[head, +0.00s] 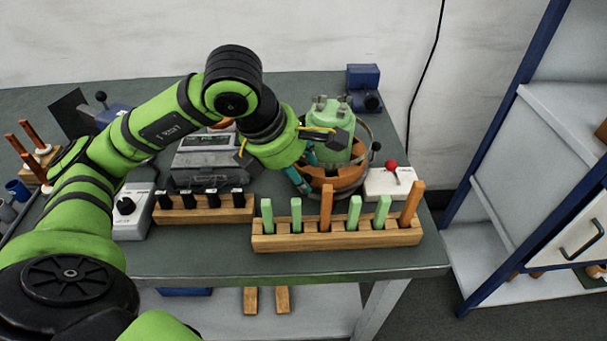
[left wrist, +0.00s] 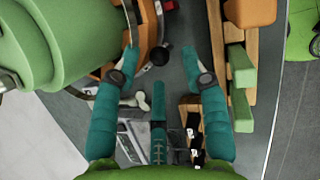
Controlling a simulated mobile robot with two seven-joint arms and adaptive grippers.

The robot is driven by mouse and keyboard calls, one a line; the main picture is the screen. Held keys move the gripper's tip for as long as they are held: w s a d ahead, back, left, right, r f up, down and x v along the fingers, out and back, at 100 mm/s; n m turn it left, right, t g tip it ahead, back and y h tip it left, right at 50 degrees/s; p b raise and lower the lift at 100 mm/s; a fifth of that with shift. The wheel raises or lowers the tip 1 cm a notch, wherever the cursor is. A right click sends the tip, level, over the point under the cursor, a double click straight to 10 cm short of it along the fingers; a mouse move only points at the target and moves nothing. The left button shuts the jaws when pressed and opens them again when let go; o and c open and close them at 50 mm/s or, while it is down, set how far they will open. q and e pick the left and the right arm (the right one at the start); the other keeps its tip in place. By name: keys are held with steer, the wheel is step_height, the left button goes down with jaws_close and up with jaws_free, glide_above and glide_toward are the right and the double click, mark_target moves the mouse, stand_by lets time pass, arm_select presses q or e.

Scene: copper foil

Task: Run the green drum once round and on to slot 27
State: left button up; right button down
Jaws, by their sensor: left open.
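The green drum (head: 332,140) stands upright in a round orange-brown holder (head: 345,178) at the back right of the bench. Grey metal fittings sit on its top. I cannot read any slot numbers on it. In the left wrist view the drum (left wrist: 70,40) fills the upper left. My left gripper (head: 312,160) is at the drum's left side in the head view, with its teal fingers partly hidden by its own wrist. In the left wrist view the open fingers (left wrist: 168,65) are spread with nothing between them, and the drum lies beyond the left finger. My right gripper is not in view.
A wooden rack (head: 338,237) with green and orange sticks stands in front of the drum. A white box with a red knob (head: 391,165) is to its right. A small rack with black-topped pieces (head: 205,215) and a grey device (head: 205,160) stand to the left.

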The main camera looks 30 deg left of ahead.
arm_select(q)
steer(key=shift+x, duration=1)
steer(key=shift+w+f, duration=0.1)
steer(key=shift+f, duration=0.15)
jaws_close()
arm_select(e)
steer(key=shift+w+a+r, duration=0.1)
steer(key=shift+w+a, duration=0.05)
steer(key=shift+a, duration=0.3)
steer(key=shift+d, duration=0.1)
